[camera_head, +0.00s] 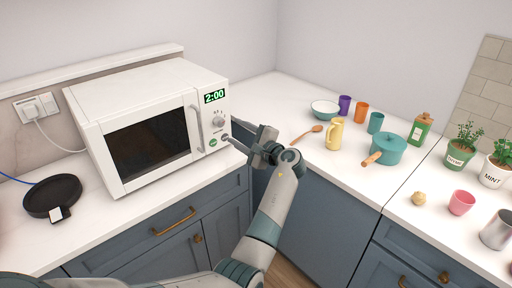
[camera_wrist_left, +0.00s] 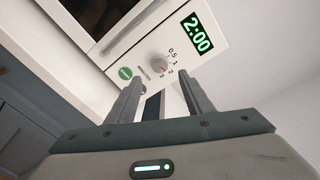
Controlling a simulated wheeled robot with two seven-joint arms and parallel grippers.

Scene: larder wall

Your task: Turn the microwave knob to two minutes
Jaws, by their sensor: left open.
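The white microwave (camera_head: 150,85) stands on the left counter with its door shut. Its green display (camera_head: 215,96) reads 2:00, also in the left wrist view (camera_wrist_left: 197,35). The round grey knob (camera_head: 219,121) is below the display. In the left wrist view the knob (camera_wrist_left: 159,62) shows a small red mark at its lower right, near the printed 2 and 3; I cannot tell exactly which it meets. My left gripper (camera_head: 232,131) is open in front of the control panel. In the left wrist view its fingers (camera_wrist_left: 162,88) are spread below the knob, apart from it.
A green button (camera_head: 213,142) is below the knob. On the right counter are a wooden spoon (camera_head: 307,133), a yellow jug (camera_head: 335,133), a teal pot (camera_head: 388,150) and several cups. The counter just right of the microwave is clear.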

